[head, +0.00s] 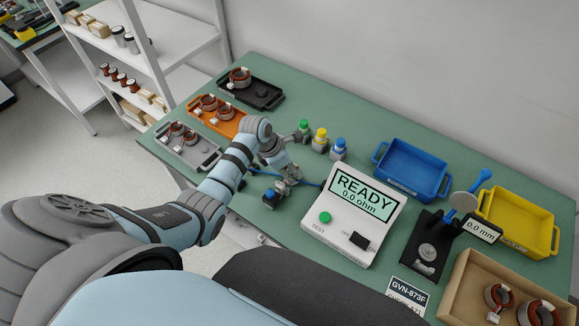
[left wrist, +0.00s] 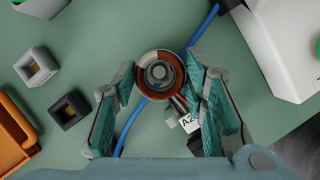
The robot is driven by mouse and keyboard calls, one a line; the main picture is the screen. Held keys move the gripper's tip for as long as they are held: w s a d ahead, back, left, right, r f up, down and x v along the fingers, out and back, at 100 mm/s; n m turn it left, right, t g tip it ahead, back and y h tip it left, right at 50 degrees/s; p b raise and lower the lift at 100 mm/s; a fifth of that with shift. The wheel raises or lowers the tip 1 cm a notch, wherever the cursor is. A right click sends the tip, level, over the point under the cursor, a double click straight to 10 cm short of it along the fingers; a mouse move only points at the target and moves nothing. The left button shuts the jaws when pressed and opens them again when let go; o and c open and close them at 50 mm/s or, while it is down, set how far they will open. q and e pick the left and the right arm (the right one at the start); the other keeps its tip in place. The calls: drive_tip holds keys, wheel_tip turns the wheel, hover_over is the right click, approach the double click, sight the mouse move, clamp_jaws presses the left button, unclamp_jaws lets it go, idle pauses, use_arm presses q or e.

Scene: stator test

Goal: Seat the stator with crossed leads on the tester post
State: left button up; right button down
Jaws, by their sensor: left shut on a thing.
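My left gripper (head: 283,184) is low over the table, left of the tester (head: 356,215), which reads READY and 0.0 ohm. In the left wrist view my left gripper (left wrist: 161,92) has its fingers on either side of a copper-wound stator (left wrist: 149,91) and is shut on it. A round grey post (left wrist: 160,73) shows inside the ring; I cannot tell how far down the stator sits on it. Red and black leads (left wrist: 179,103) with a white A2 tag (left wrist: 189,123) come off its lower right; whether they cross is unclear. My right gripper is not in view.
Grey (head: 207,158), orange (head: 236,127) and black (head: 273,99) trays hold stators at the left. Colour-capped bottles (head: 320,138) stand behind the gripper. Blue (head: 413,151) and yellow (head: 510,245) bins, a gauge (head: 428,251) and a cardboard box (head: 463,275) are right. A blue cable (left wrist: 205,25) passes the post.

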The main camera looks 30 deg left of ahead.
use_arm(q)
drive_tip(key=shift+w+f, duration=0.15)
drive_tip(key=shift+f, duration=0.2)
drive_tip(key=o, duration=1.4)
drive_tip(key=shift+c, duration=0.2)
drive_tip(key=v, duration=1.2)
